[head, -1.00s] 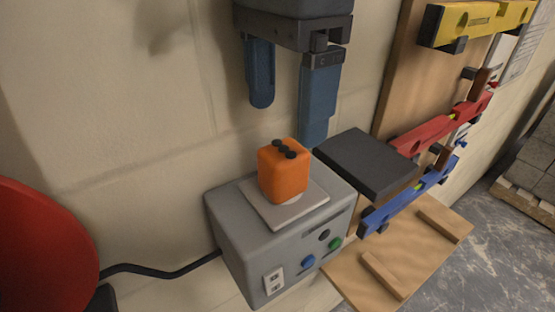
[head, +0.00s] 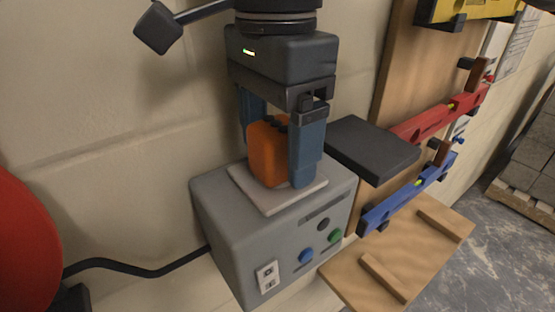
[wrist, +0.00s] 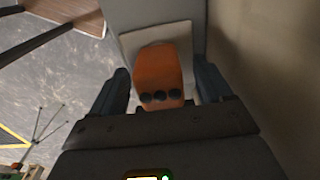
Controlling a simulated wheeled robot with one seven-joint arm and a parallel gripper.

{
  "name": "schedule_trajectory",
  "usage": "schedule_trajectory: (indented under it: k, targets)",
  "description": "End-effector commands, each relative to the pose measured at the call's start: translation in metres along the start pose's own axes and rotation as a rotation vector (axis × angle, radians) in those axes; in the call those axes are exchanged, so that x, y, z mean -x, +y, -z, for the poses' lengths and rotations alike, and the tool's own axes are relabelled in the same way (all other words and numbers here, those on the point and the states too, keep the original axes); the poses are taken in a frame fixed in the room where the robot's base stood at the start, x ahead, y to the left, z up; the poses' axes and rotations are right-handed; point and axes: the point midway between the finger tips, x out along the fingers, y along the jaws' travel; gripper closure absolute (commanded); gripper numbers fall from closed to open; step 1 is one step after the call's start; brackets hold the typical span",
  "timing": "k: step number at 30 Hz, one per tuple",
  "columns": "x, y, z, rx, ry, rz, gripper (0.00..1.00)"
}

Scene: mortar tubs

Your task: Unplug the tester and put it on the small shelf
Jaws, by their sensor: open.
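The orange tester (head: 265,153), with dark round spots on its top, stands upright on a pale plate (head: 270,204) on top of a grey box (head: 240,235). My gripper (head: 275,165) is open, with its blue fingers lowered on either side of the tester. In the wrist view the tester (wrist: 160,72) lies between the two fingers (wrist: 163,85), with small gaps visible beside it. The small dark shelf (head: 372,150) is just right of the box in the head view and is empty. The tester's underside is hidden.
The grey box has buttons and a socket (head: 268,277) on its front, and a black cable (head: 140,268) on its left. A red round object (head: 25,245) is at far left. Blue (head: 410,195) and red (head: 440,115) levels hang beyond the shelf, above a wooden board (head: 400,255).

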Motion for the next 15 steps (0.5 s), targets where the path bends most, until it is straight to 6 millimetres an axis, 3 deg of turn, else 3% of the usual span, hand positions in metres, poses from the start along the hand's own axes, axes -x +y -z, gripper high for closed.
schedule_trajectory:
  k: [4, 15]
  targets:
    - [-0.0101, -0.0002, -0.0002, 0.0, -0.001, 0.001, 0.21]
    - [-0.0108, -0.0002, 0.0, 0.0, 0.0, 0.001, 0.21]
